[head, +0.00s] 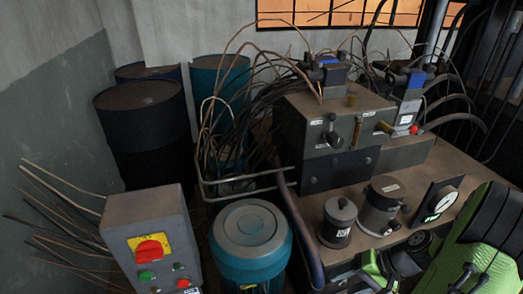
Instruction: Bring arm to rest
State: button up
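My green and black arm shows at the lower right of the head view, its links cut off by the right and bottom edges. It stands in front of the right end of the machine bench (452,160). I cannot make out any gripper fingers, so whether they hold anything does not show.
A grey control box (150,235) with a red and yellow switch stands at lower left, beside a blue motor (250,232). A hydraulic block (330,130), two cylindrical parts (340,220) (381,205) and a gauge (437,203) crowd the bench. Drums (145,130) and loose wires stand behind.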

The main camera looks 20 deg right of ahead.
jog(key=a+r+n+g+h+p, duration=0.1)
jog(key=a+r+n+h, duration=0.1)
jog(key=a+r, duration=0.35)
jog(key=a+r+n+h+p, duration=0.2)
jog(key=a+r, duration=0.1)
jog(key=r, duration=0.5)
jog(key=s+a+r+n+t+h+p, duration=0.2)
jog(key=s+a+r, duration=0.5)
jog(key=r, duration=0.4)
jog(key=shift+s+r+n+t+h, duration=0.35)
jog(key=shift+n+t, duration=0.25)
jog(key=shift+n, duration=0.1)
jog(key=shift+a, duration=0.15)
